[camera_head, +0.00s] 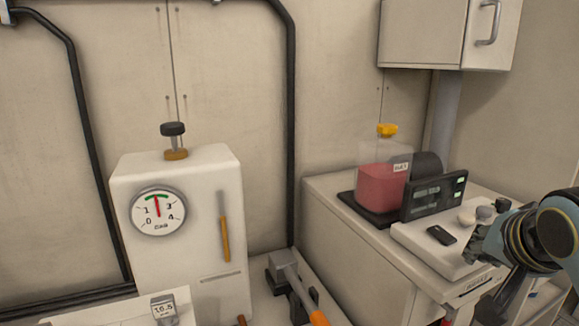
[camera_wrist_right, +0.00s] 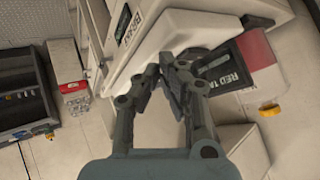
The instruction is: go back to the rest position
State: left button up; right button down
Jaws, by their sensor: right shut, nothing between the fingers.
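My right gripper (camera_head: 480,243) is at the right edge of the head view, by the front of the right-hand counter. In the right wrist view its two fingertips (camera_wrist_right: 168,80) are close together with nothing between them. It is apart from the dark display unit and the container behind it as far as the head view shows. My left gripper is in neither view.
A clear container of red liquid (camera_head: 382,187) with a yellow cap stands on the right counter (camera_head: 360,240), behind a dark display (camera_head: 435,197). A white gauge housing (camera_head: 180,255) stands left. An orange-tipped lever (camera_head: 290,275) lies between. A wall cabinet (camera_head: 420,35) hangs above.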

jog(key=s+a+f+n+g+y, duration=0.1)
jog(key=s+f+n+g, duration=0.3)
jog(key=s, duration=0.8)
jog(key=s+a+f+n+g+y, duration=0.1)
jog(key=s+f+n, duration=0.4)
jog(key=s, duration=0.7)
jog(key=s+d+f+g+b, duration=0.1)
jog(key=s+f+b, duration=0.1)
jog(key=f, duration=1.5)
jog(key=s+d+f+g+b, duration=0.1)
jog(key=s+d+f+b, duration=0.15)
jog(key=f, duration=1.45)
jog(key=s+f+g+b, duration=0.1)
jog(key=s+f+b, duration=0.2)
jog(key=s+f, duration=1.3)
jog(key=shift+s+f, duration=0.25)
jog(key=shift+f, duration=0.15)
